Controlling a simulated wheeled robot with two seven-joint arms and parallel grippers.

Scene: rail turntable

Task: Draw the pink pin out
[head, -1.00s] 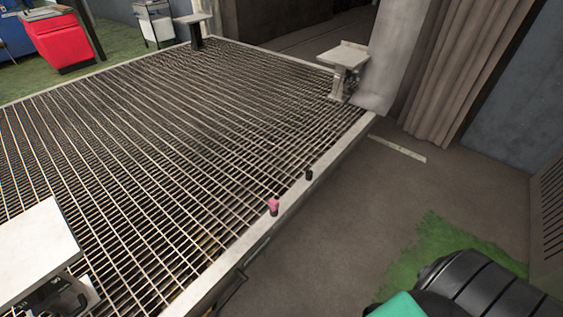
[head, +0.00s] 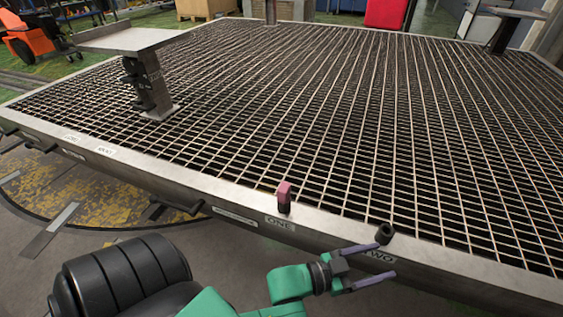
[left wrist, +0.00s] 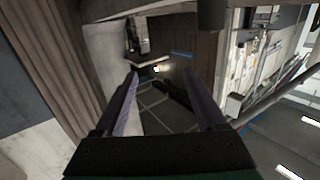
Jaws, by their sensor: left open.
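The pink pin (head: 284,192) stands upright at the near edge of the grated platform in the head view, in a dark socket just above a label reading ONE. My left gripper (head: 386,262) is open and empty, to the right of the pin and nearer to me, close to the platform's front face by the label TWO. Its two fingers point to the right, apart from the pin. In the left wrist view the open fingers (left wrist: 167,92) have nothing between them, and the pin does not show there. My right gripper does not show.
An empty dark socket (head: 385,233) stands on the rim above the label TWO, close to my left gripper. The metal grating platform (head: 330,229) fills the middle. A flat-topped stand (head: 133,40) rises from it at the left. Bare floor lies in front of the platform.

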